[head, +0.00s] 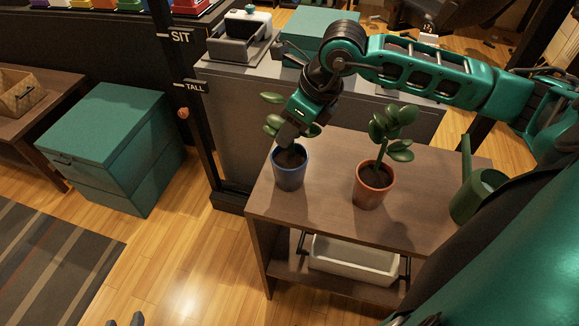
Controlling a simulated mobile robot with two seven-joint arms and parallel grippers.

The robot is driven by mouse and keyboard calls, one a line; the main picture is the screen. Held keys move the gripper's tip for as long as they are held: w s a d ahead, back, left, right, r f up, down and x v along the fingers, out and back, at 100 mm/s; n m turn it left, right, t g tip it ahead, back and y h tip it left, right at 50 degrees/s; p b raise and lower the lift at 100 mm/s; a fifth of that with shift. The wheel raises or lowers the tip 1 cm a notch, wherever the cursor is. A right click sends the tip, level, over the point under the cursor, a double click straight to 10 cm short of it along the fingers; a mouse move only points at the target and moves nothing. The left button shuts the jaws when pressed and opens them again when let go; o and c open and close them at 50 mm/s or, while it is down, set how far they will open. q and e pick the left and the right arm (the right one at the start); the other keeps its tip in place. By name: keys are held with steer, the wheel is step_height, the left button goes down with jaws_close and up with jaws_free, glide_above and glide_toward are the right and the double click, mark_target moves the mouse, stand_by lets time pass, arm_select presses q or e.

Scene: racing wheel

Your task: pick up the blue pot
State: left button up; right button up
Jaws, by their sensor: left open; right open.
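The blue pot (289,177) stands upright near the left end of the brown wooden table (310,219), with dark soil and a green-leaved plant in it. My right gripper (286,137) comes down from above at the pot's rim. It is open, and it hides part of the plant; whether its fingers touch the pot or straddle its rim cannot be told. Only the dark fingertips of my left gripper (124,320) show at the bottom edge, open and apart over the floor, far from the pot.
A terracotta pot (371,192) with a leafy plant stands right of the blue pot. A green watering can (472,200) is at the table's right end. A white bin (352,259) sits on the lower shelf. A dark post (196,120) stands left of the table.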

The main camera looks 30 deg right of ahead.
steer(key=shift+c, duration=0.4)
jaws_close()
steer(key=shift+r, duration=0.1)
stand_by(0.8)
